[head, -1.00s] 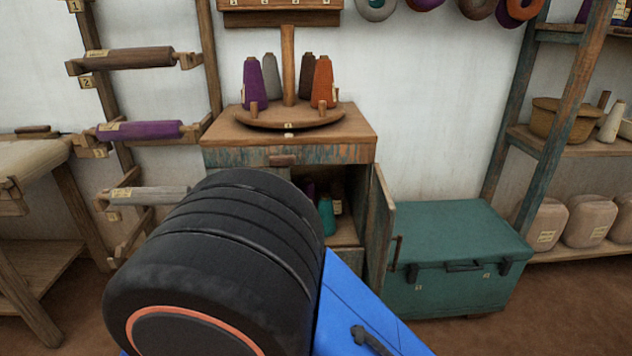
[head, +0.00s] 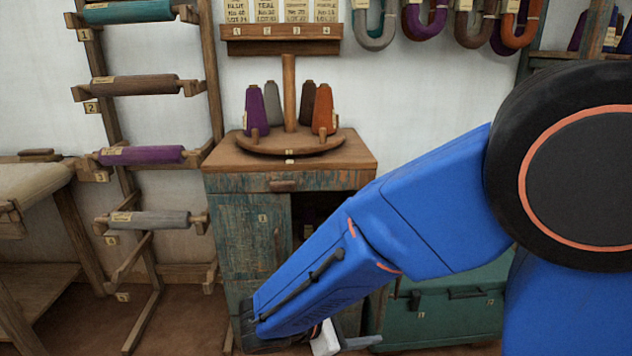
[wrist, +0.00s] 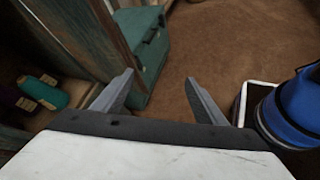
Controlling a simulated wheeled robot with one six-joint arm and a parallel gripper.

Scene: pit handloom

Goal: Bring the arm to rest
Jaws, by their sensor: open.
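My blue arm crosses the right half of the head view, slanting down to the left in front of the wooden cabinet (head: 240,232) and the green chest (head: 440,318). In the head view my gripper sits low at the bottom edge and is mostly hidden. In the wrist view my gripper (wrist: 160,92) is open, with its two grey fingers apart and only brown floor (wrist: 205,45) between them. It holds nothing. The green chest (wrist: 145,45) shows beyond the left finger.
The cabinet's open lower compartment holds a teal cone (wrist: 42,92), left of my gripper. An open cabinet door (wrist: 75,35) stands close by. A round stand (head: 290,143) with several cones tops the cabinet. A rack (head: 125,180) of rollers stands at left.

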